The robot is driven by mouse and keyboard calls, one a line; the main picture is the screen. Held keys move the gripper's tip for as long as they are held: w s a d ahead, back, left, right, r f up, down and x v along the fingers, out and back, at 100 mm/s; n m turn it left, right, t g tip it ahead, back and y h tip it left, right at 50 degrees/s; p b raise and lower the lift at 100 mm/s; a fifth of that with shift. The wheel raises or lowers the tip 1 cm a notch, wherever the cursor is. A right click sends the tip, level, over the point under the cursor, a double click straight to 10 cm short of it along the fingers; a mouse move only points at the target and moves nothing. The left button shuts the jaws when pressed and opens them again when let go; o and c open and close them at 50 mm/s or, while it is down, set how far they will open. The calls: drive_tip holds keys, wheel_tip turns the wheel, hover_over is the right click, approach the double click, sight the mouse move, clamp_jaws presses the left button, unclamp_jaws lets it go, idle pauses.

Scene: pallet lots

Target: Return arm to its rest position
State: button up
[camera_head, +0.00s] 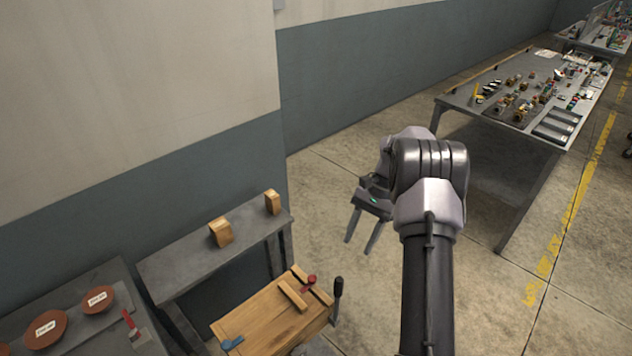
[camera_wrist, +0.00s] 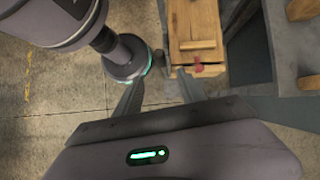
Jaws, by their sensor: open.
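In the wrist view the open fingers (camera_wrist: 160,88) point toward the floor and the near end of the crate. My arm rises from the bottom of the head view and bends at the wrist.
A grey bench (camera_head: 180,255) with two wooden blocks stands along the wall. A second surface at lower left holds round reddish discs (camera_head: 98,299). A long table (camera_head: 480,105) covered with small parts stands at upper right. The floor between is clear.

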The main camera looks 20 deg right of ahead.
drive_tip(key=s+a+r+n+t+h+b, duration=0.2)
drive_tip(key=s+a+r, duration=0.1)
drive_tip(key=a+r, duration=0.55)
drive_tip(key=s+a+r+n+t+h+b, duration=0.2)
drive_tip(key=s+a+r+n, duration=0.1)
drive_tip(key=a+r, duration=0.5)
drive_tip(key=s+a+n+t+b, duration=0.3)
drive_tip(key=s+a, duration=0.5)
drive_tip(key=s, duration=0.6)
drive_tip(key=shift+s+f+t, duration=0.15)
drive_tip(key=shift+s+t, duration=0.25)
drive_tip(key=shift+t, duration=0.5)
